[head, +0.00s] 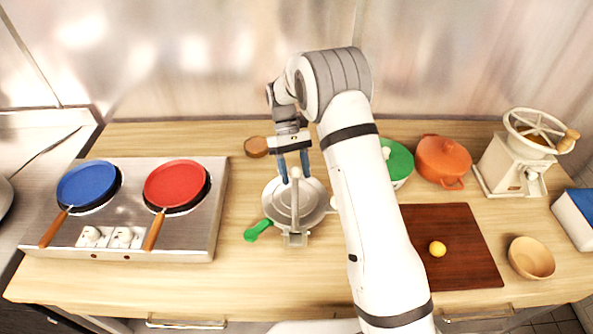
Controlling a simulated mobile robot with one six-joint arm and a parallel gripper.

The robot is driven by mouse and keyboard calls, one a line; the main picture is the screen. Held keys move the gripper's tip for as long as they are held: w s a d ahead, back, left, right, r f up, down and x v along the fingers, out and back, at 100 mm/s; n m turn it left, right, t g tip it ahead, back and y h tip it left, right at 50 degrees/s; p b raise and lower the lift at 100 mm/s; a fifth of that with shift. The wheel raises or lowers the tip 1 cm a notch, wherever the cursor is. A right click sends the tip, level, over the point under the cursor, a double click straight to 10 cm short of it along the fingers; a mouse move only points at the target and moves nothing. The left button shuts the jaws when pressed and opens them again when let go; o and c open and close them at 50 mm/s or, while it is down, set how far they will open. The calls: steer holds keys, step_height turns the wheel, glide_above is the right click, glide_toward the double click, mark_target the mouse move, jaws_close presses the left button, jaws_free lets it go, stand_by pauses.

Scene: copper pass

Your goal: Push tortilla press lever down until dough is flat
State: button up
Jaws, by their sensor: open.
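The tortilla press (284,207) is a round silvery-grey metal press near the middle of the wooden counter. Its lever (294,198) appears as a pale bar running over the round plate toward the front bracket. My gripper (294,180) reaches down from above at the press's far edge, with its two blue fingers apart. The lever's far end shows close to the fingers; I cannot tell whether they touch it. No dough is visible. My arm covers the area just right of the press.
A green-handled item (258,230) lies left of the press and a brown wooden object (256,147) behind it. A stove with a blue pan (87,185) and a red pan (176,184) stands left. A cutting board (470,240), orange pot (441,158) and grinder (507,168) stand right.

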steer(key=b+v, duration=0.2)
steer(key=v, duration=0.5)
steer(key=shift+w+r, duration=0.2)
steer(key=shift+r, duration=0.15)
steer(key=shift+a, duration=0.1)
steer(key=shift+c, duration=0.4)
